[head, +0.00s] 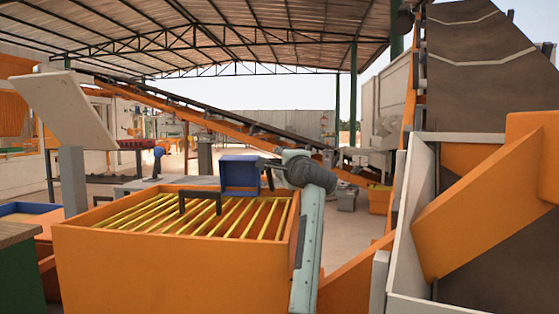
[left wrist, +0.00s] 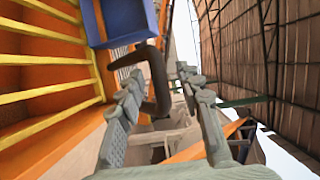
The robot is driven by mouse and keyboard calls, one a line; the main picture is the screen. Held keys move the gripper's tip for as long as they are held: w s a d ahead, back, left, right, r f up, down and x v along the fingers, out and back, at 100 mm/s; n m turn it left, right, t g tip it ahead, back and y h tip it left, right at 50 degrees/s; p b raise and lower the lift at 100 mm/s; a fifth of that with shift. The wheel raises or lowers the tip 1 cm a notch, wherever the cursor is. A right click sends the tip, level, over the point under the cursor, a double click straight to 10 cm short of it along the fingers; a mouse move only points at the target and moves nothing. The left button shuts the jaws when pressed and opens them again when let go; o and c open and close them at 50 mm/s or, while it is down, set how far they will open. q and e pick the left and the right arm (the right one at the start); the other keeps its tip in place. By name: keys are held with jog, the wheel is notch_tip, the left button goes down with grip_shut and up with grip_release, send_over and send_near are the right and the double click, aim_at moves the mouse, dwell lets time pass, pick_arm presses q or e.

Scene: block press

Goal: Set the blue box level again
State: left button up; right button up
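The blue box (head: 240,174) sits at the back right of the orange hopper (head: 175,265), over its yellow bars. It looks slightly tilted in the head view. A dark bracket-shaped handle (head: 200,197) stands at its left. My left gripper (head: 265,164) is at the box's right side. In the left wrist view, the blue box (left wrist: 125,20) is at the top. A dark handle (left wrist: 155,80) lies between the two spread fingers of my left gripper (left wrist: 162,75); I see no clear contact. My right gripper is not in view.
Yellow bars (head: 150,212) cover the hopper's top. A large orange and grey machine (head: 475,215) stands close on the right. A pale tilted panel (head: 62,108) rises at the left. A long conveyor (head: 230,122) crosses behind. Open floor shows beyond the hopper.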

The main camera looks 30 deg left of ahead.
pick_arm(q)
jog(key=shift+w+a, duration=0.35)
jog(key=shift+c, duration=0.5)
grip_shut()
